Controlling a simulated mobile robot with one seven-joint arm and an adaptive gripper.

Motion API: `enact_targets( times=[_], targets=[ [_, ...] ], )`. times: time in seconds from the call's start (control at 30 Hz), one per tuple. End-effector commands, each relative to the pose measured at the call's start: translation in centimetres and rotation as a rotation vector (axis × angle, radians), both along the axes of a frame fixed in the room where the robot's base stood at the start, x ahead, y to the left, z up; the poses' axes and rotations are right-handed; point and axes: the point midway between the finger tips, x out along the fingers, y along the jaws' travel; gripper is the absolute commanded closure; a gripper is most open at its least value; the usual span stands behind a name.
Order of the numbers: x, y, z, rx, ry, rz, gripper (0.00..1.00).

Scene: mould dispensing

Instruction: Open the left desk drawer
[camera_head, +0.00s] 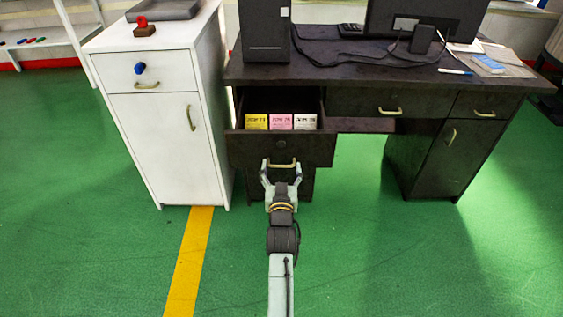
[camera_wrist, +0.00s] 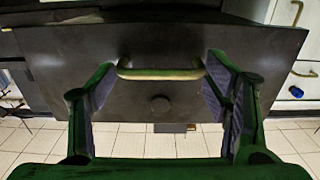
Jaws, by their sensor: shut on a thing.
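The left desk drawer (camera_head: 258,149) is pulled out from the dark desk (camera_head: 345,73), and its inside shows in the head view. A yellow box (camera_head: 256,122), a pink box (camera_head: 280,122) and a white box (camera_head: 305,122) stand in a row inside it. The drawer's brass handle (camera_wrist: 160,73) runs between my fingers in the wrist view, below a round knob-like lock (camera_head: 281,144) in the head view. My gripper (camera_head: 281,170) is at the drawer front, shut on the handle, with one finger at each end.
A white cabinet (camera_head: 160,110) stands close on the left of the open drawer. A black computer case (camera_head: 265,30) and a monitor (camera_head: 425,18) stand on the desk. Green floor in front of the desk is clear, with a yellow stripe (camera_head: 190,260) at left.

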Motion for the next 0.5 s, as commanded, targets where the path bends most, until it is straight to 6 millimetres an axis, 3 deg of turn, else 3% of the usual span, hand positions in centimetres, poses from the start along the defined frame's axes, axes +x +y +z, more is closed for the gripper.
enact_targets(
  times=[0.37, 0.4, 0.5],
  targets=[
    [-0.20, 0.35, 0.10, 0.009, -0.003, 0.007, 0.80],
    [-0.20, 0.36, 0.10, 0.009, -0.003, 0.007, 0.29],
    [-0.19, 0.34, 0.09, 0.007, -0.003, 0.006, 0.23]
  ],
)
